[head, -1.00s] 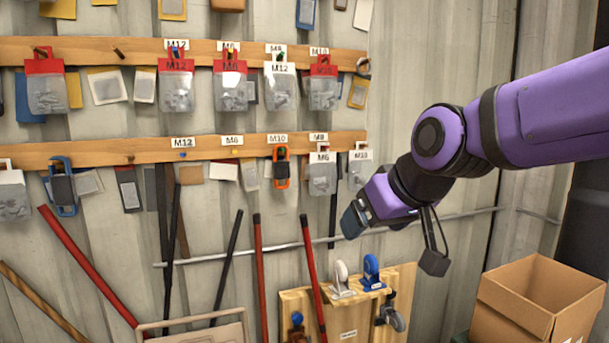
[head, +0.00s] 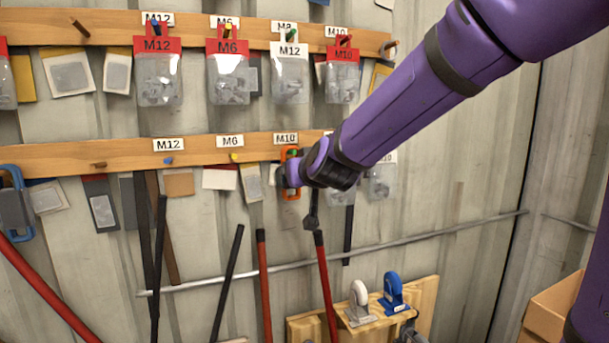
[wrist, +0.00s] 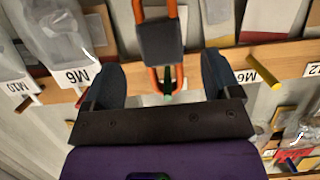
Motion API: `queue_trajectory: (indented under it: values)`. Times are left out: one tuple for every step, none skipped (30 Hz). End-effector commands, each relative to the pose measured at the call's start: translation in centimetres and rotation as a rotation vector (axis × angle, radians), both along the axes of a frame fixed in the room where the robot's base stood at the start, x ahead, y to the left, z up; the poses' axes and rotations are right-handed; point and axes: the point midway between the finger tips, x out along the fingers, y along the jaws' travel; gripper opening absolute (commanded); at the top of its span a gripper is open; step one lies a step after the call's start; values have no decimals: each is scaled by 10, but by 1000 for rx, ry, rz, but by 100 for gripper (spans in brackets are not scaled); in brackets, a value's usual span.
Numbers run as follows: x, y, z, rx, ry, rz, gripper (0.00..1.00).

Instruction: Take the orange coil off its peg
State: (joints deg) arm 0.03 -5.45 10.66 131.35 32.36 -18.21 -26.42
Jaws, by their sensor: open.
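The orange coil (wrist: 161,42), with a dark band around its middle, hangs from a green peg (wrist: 168,78) on the lower wooden rail, below an M10 label. In the head view the coil (head: 291,194) is partly hidden by my gripper (head: 282,178). In the wrist view my gripper (wrist: 162,68) is open, with one dark finger on each side of the coil. The coil lies between the fingertips with a gap on both sides, and the fingers are not closed on it.
Bags of hardware hang close by, including an M6 bag (wrist: 48,35) beside one finger. A blue-framed coil (head: 15,205) hangs at the far left. Red and black poles lean below the rail. A wooden caster board (head: 425,295) stands below right.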

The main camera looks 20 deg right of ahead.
Motion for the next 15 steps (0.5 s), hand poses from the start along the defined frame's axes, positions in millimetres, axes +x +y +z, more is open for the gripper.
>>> queue_trajectory:
  values:
    - [8,0,-4,-1,3,0,83]
    - [12,0,-6,-1,4,1,83]
    - [18,0,-8,-1,4,1,83]
    - [22,0,-9,-1,3,1,83]
    - [26,0,-11,0,4,1,83]
    - [32,0,-13,0,3,0,83]
    - [35,0,-14,0,3,0,83]
    - [39,0,-15,0,2,0,83]
    - [44,0,-17,-1,2,0,83]
    - [47,0,-18,-1,2,0,83]
    - [50,0,-19,-1,2,0,83]
    - [53,0,-20,-1,2,0,83]
    - [56,0,-21,0,2,1,83]
    - [57,0,-21,0,2,1,83]
    - [60,0,-22,0,2,1,83]
